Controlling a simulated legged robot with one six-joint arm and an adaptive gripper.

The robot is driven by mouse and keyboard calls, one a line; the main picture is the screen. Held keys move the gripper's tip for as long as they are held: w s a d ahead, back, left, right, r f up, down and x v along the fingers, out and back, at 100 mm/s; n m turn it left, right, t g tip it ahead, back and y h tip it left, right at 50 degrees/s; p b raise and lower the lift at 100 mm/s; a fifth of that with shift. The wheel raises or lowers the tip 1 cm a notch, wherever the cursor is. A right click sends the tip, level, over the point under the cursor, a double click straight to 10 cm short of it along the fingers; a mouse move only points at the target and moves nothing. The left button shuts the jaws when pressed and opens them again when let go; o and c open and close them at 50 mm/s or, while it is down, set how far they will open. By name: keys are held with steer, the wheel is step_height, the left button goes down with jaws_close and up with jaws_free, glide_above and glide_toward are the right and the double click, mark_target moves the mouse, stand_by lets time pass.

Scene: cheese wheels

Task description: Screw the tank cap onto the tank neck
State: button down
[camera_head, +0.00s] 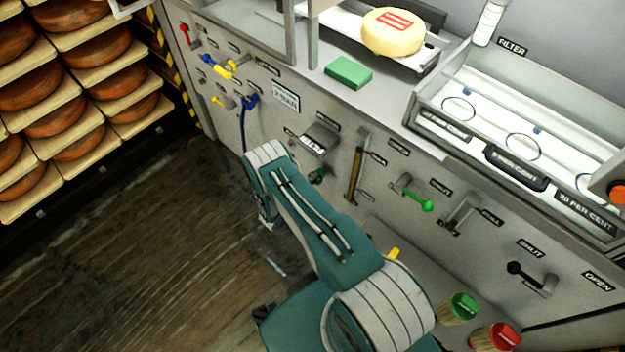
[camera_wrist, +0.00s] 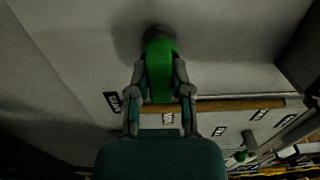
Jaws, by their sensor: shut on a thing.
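The green tank cap (camera_wrist: 160,84) sits between the two fingers of my gripper (camera_wrist: 162,72) in the wrist view, and the fingers are shut on it. Its far end meets a dark round fitting (camera_wrist: 157,31) on the grey panel, which looks like the tank neck. Cap and fitting look in line, but I cannot tell whether the threads are engaged. In the head view a small green part (camera_head: 318,176) shows at the panel just beyond my arm, likely this cap. My gripper is hidden there by my arm.
A wooden handle (camera_head: 355,174) stands out on the panel close by; it also shows in the wrist view (camera_wrist: 240,104). A green-tipped lever (camera_head: 418,200) is farther right. Cheese shelves (camera_head: 70,95) stand at the left. Green (camera_head: 463,306) and red (camera_head: 495,336) capped items lie at lower right.

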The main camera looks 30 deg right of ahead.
steer(key=shift+x, duration=0.9)
steer(key=shift+c, duration=2.3)
jaws_free()
steer(key=v, duration=1.2)
steer(key=shift+w, duration=0.1)
